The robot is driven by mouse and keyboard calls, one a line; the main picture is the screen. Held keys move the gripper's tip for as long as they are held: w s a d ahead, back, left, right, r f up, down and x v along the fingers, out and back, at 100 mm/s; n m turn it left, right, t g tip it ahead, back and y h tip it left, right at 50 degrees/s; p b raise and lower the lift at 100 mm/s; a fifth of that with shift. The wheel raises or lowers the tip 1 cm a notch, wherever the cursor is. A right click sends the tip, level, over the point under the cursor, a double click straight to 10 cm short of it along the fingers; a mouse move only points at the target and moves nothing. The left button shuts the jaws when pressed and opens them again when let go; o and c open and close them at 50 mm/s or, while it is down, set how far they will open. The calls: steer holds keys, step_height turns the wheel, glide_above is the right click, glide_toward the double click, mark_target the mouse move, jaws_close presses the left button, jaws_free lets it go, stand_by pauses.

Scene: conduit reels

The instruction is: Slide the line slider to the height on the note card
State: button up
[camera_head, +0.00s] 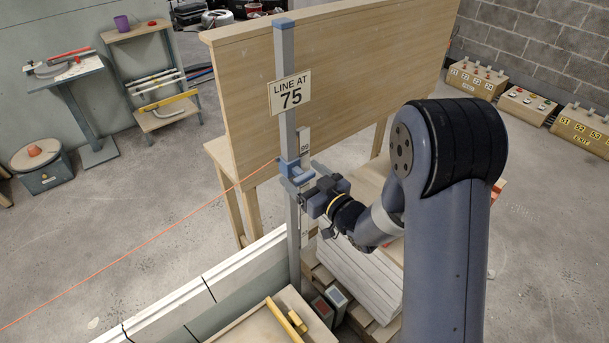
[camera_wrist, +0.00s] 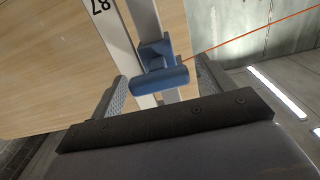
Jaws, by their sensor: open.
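The note card (camera_head: 290,94) reads "LINE AT 75" and is fixed to an upright grey post (camera_head: 285,55). The blue line slider (camera_head: 291,167) sits on the post below the card. An orange line (camera_head: 150,240) runs from it down to the left. A white number scale (camera_head: 304,138) stands beside the post; its figures are too small to read surely in the head view. My gripper (camera_head: 308,184) is at the slider. In the wrist view the slider's blue handle (camera_wrist: 160,80) lies between the spread fingers of my gripper (camera_wrist: 162,92), with gaps on both sides.
A wooden panel (camera_head: 340,80) stands close behind the post. A low white block wall (camera_head: 170,310) runs to the lower left. A stack of pale boards (camera_head: 365,275) lies below my arm. Open floor (camera_head: 530,260) is at the right.

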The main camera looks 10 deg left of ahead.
steer(key=shift+c, duration=0.6)
steer(key=c, duration=1.3)
steer(key=shift+f, duration=0.1)
step_height(320, 180, down, 24)
steer(key=b, duration=2.5)
steer(key=o, duration=1.4)
